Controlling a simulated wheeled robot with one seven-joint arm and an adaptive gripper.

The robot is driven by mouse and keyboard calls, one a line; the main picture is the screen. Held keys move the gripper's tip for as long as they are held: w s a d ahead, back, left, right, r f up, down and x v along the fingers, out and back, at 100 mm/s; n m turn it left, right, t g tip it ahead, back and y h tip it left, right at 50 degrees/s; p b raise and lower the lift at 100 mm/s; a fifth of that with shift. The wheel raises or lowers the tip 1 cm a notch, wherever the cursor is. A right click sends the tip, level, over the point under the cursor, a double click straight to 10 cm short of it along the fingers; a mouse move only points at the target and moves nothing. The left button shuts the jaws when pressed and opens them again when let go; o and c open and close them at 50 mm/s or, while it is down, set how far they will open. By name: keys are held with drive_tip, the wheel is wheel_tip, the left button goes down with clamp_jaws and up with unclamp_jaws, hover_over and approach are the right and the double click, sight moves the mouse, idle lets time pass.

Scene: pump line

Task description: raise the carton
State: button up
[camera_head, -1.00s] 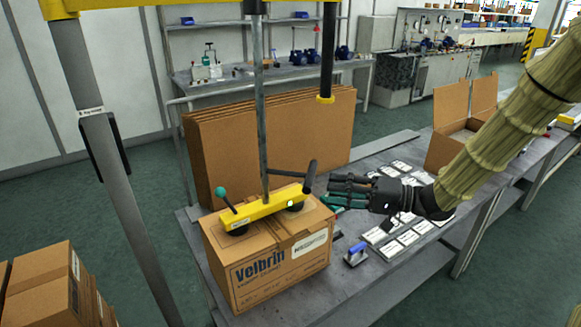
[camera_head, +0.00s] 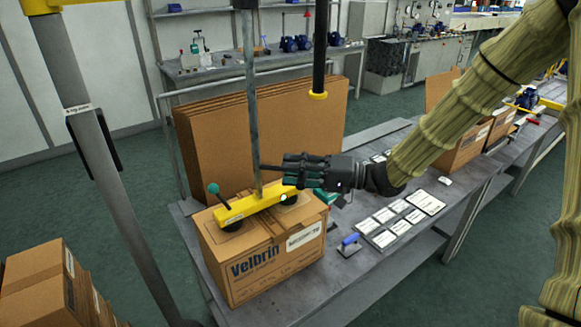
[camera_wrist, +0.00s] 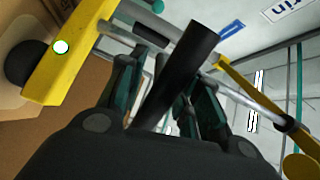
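The brown Velbrin carton (camera_head: 262,268) sits on the grey bench with a white label on its side. A yellow lifter bar (camera_head: 245,207) hangs from a grey vertical rod and rests on the carton's top by its black suction cups. It has a green-knobbed lever (camera_head: 214,189) at its left end. My gripper (camera_head: 288,171) is at the bar's right end, beside the rod. In the wrist view the lifter's black handle (camera_wrist: 185,65) lies between my two fingers (camera_wrist: 165,80). Gaps show beside the handle, so the fingers look open around it.
Flat brown cardboard sheets (camera_head: 265,130) stand behind the carton. A black hanging cylinder with a yellow collar (camera_head: 318,95) is above my gripper. Label cards (camera_head: 390,222) and a blue-handled tool (camera_head: 350,243) lie right of the carton. A grey post (camera_head: 100,150) stands left.

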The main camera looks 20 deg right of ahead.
drive_tip(key=shift+w+a, duration=0.15)
drive_tip(key=shift+a, duration=0.25)
clamp_jaws()
wheel_tip(320, 180, up, 7)
drive_tip(key=p, duration=0.6)
drive_tip(key=shift+r+p, duration=0.1)
drive_tip(key=shift+p, duration=0.25)
